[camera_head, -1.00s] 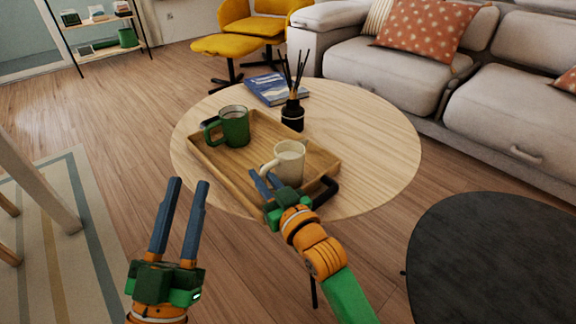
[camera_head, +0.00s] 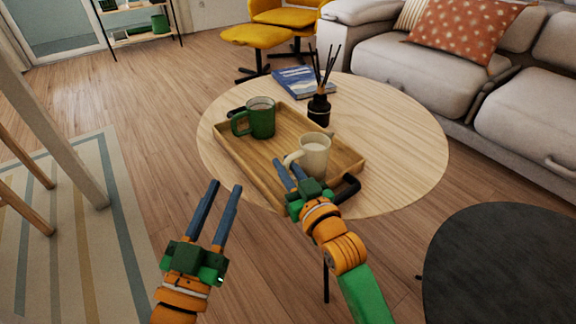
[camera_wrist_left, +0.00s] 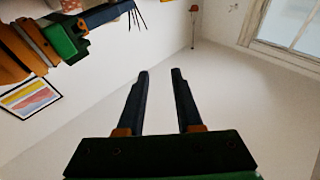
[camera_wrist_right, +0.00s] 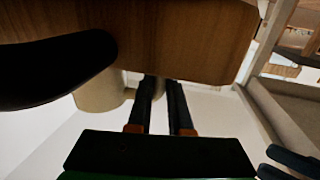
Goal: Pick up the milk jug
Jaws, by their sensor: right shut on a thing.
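The cream milk jug (camera_head: 314,156) stands upright at the near right end of the wooden tray (camera_head: 238,158), on the round table. My right gripper (camera_head: 286,168) is at its near left side, shut on its handle. In the right wrist view the jug (camera_wrist_right: 98,94) shows beside the fingertips (camera_wrist_right: 160,86), and the dark tray handle covers part of it. The jug appears to be still in the tray; a small gap beneath it could not be made out. My left gripper (camera_head: 224,188) is open and empty, in the air left of the table.
A green mug (camera_head: 260,118) stands in the tray behind the jug. A black reed diffuser (camera_head: 319,108) and a blue book (camera_head: 304,82) are behind the tray. The tray's black handle (camera_head: 346,189) is close to my right gripper. A dark table (camera_head: 505,265) stands at right.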

